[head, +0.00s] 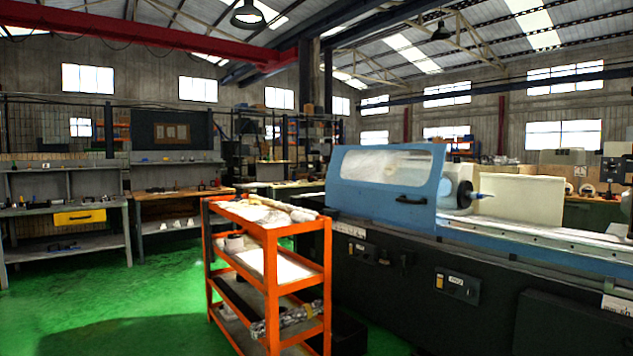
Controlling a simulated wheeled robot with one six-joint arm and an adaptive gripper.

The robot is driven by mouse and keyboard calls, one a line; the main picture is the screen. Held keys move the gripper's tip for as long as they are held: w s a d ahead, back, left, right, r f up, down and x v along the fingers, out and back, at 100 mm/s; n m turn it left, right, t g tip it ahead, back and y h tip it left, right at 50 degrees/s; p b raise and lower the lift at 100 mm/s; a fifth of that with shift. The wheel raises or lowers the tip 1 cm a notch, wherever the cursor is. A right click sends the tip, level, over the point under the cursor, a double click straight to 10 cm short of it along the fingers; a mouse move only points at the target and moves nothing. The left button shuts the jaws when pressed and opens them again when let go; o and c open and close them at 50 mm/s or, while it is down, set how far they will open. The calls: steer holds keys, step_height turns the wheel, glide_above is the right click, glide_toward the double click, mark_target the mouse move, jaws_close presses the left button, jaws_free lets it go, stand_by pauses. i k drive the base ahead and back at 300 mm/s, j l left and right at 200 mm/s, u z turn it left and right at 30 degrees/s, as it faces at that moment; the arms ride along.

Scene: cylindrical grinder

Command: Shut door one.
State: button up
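The cylindrical grinder stands at the right with a dark base (400,285). A blue door with a clear window (385,185) covers the left part of its upper side. The door has a dark handle (411,200) near its lower right corner. I see no label that marks it as door one. To the right of the door's edge the work area is exposed, with a round grey spindle head (458,188) and a cream block (525,198). My gripper is not in this view.
An orange shelf cart (270,245) with cloths and parts stands in front of the grinder's left end. Workbenches (65,212) line the left wall. The green floor (160,275) is open between benches and cart.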

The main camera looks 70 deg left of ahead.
mark_target(394, 165)
steer(key=u, duration=1.9)
steer(key=i, duration=0.65)
steer(key=i+u, duration=0.1)
steer(key=i, duration=0.5)
steer(key=i+l, duration=0.15)
steer(key=i, duration=0.5)
steer(key=i+u, duration=0.1)
steer(key=i, duration=0.55)
steer(key=i+l, duration=0.2)
steer(key=i, duration=0.45)
steer(key=i+l+u, duration=0.1)
steer(key=i, duration=0.5)
